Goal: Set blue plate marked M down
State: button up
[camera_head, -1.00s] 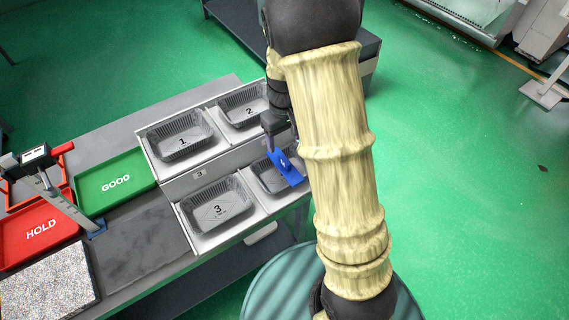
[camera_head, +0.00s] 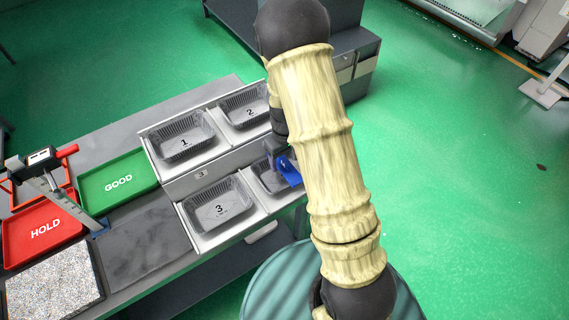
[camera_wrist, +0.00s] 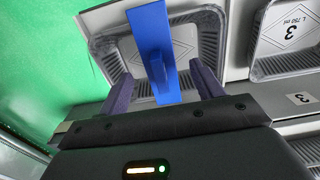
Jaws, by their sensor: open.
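The blue plate (camera_head: 289,172) lies at the right part of the lower right foil tray (camera_head: 262,182), partly hidden by my arm. In the wrist view the blue plate (camera_wrist: 150,28) is a long strip across that foil tray (camera_wrist: 208,30), with a blue upright tab on it. Its M mark is not readable. My gripper (camera_wrist: 163,86) is open, with one dark finger on each side of the plate's tab and gaps between. I cannot tell whether the plate rests fully on the tray. In the head view the gripper is mostly hidden behind my arm.
Foil trays marked 1 (camera_head: 184,142), 2 (camera_head: 250,112) and 3 (camera_head: 219,208) sit in the grey holders. Open floor lies right.

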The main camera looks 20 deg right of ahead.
aim_at(286, 161)
jog(key=shift+d+f, duration=0.1)
jog(key=shift+f, duration=1.05)
jog(key=c, duration=1.2)
jog(key=shift+r, duration=0.1)
notch_tip(286, 161, up, 10)
jog(key=shift+f+b, duration=0.1)
jog(key=shift+b, duration=0.65)
